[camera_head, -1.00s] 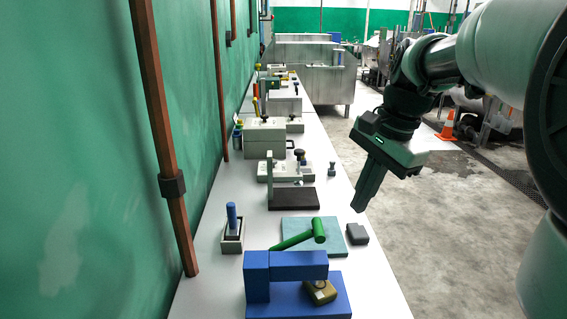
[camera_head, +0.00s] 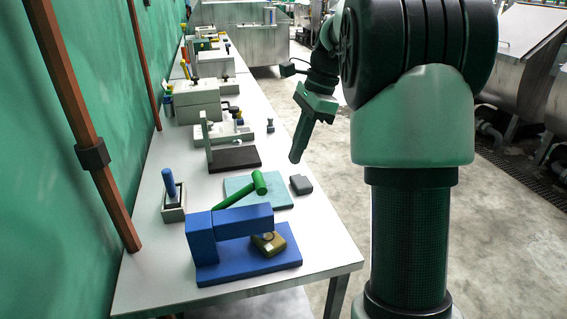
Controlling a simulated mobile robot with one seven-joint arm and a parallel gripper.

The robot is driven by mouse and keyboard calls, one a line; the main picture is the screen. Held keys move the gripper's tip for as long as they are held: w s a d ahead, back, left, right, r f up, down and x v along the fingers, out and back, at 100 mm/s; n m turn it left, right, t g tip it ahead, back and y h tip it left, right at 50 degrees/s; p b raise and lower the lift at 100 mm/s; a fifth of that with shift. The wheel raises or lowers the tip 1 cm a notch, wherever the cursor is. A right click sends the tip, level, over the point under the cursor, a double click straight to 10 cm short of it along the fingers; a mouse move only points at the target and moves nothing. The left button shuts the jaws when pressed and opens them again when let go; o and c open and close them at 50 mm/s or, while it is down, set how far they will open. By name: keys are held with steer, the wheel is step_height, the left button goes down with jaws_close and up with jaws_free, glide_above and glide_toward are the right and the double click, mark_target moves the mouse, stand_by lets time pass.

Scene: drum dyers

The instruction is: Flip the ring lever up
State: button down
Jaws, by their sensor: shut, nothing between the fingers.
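I cannot tell for certain which part is the ring lever. A grey-green box (camera_head: 197,103) stands on the white bench in the mid-distance, with a small dark loop-like part at its right side, too small to make out. A low pale fixture with a dark knob (camera_head: 223,114) stands in front of it. Nearer are a blue bracket (camera_head: 228,222) with a brass-coloured block (camera_head: 268,243) under its arm, and a green hammer-shaped handle (camera_head: 259,183) on a teal plate. My gripper (camera_head: 294,160) is shut and empty, pointing down by the bench's right edge, apart from these things.
The white bench (camera_head: 320,256) runs away along the green wall. A small grey block (camera_head: 301,185) lies near its right edge. A blue peg (camera_head: 169,183) stands in a grey holder at left. A black plate with an upright (camera_head: 234,158) is mid-bench. Open floor lies right of the bench.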

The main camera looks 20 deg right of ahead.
steer(key=a+f+b, duration=0.1)
steer(key=a+f, duration=0.5)
steer(key=shift+f+b, duration=0.15)
steer(key=shift+b, duration=0.15)
stand_by(0.3)
